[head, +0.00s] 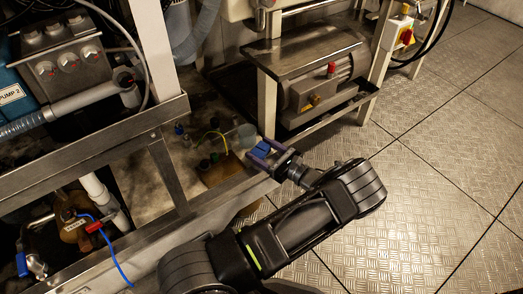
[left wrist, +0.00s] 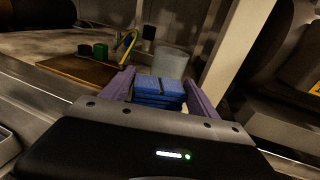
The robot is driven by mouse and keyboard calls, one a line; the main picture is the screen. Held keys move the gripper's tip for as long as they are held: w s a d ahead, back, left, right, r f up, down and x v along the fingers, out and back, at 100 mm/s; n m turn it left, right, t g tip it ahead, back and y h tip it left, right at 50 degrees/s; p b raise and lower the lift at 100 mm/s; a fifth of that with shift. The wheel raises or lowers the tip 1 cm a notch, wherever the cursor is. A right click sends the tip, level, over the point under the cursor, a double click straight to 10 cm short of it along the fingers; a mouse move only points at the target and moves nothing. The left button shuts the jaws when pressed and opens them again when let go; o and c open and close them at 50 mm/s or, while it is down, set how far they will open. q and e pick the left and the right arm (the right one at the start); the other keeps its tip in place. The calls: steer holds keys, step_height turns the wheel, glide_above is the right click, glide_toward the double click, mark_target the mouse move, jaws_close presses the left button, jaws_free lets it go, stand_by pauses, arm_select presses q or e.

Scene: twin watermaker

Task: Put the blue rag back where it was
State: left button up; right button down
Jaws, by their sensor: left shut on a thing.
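My left gripper (head: 268,156) reaches in over the metal edge of the skid's low floor, with its purple fingers around the folded blue rag (head: 261,149). In the left wrist view the fingers (left wrist: 160,90) are shut on the blue rag (left wrist: 158,86), which shows as a stack of folded layers between them. A translucent cup (left wrist: 171,64) stands just beyond the rag. Whether the rag touches a surface below is hidden by the gripper. My right gripper is not in view.
A white post (head: 266,104) and a motor under a steel shelf (head: 318,53) stand close behind. The plated floor (head: 430,170) at right is clear.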

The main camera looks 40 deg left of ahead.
arm_select(q)
steer(key=o, duration=1.4)
steer(key=shift+f, duration=0.1)
steer(key=d, duration=0.4)
steer(key=d+p, duration=0.1)
steer(key=d, duration=0.3)
steer(key=d+r+p, duration=0.1)
steer(key=d, duration=0.3)
steer(key=shift+s, duration=0.3)
steer(key=shift+p, duration=0.3)
